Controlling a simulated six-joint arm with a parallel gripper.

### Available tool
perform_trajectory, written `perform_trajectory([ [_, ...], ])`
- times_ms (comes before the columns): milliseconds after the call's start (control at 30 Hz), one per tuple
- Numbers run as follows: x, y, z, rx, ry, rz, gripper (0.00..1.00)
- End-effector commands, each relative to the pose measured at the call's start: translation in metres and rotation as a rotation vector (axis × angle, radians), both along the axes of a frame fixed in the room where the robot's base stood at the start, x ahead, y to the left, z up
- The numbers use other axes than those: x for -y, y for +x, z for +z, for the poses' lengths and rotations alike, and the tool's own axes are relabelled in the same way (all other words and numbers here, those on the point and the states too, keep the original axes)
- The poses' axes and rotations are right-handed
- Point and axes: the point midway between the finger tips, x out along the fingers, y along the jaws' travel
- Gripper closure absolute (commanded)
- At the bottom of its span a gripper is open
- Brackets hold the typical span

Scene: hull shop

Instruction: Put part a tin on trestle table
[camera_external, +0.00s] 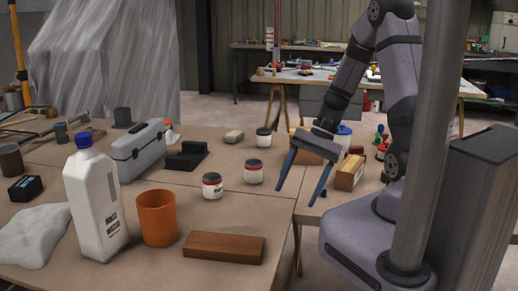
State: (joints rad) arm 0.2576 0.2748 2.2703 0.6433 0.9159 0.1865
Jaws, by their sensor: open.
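Small white tins with dark lids stand upright on the brown work table (160,274): one tin (212,189) near the middle, a second tin (254,174) to its right, and a third tin (263,142) farther back. Their labels are too small to tell which is part A. My gripper (297,194) is open and empty, pointing down near the table's right edge, to the right of the second tin and apart from it. A table on trestle legs (312,79) stands at the back, with clutter on its top.
A white bottle (94,208), an orange cup (157,220), a wooden block (224,247), a grey toolbox (141,152) and a black block (186,157) stand on the work table. A wooden box (348,174) stands to the right of my gripper. A grey post (432,120) rises in front of my arm.

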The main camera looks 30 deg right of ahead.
Motion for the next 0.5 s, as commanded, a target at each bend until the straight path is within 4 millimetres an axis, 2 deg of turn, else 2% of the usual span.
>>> perform_trajectory([
  [33,0.002,-0.018,0.003,0.047,-0.078,0.142,0.34],
  [100,0.011,-0.038,0.004,0.105,-0.178,0.331,0.34],
  [200,0.025,-0.056,0.007,0.181,-0.297,0.56,0.34],
  [333,0.038,-0.066,0.01,0.255,-0.401,0.771,0.34],
  [500,0.046,-0.069,0.013,0.298,-0.461,0.897,0.34],
])
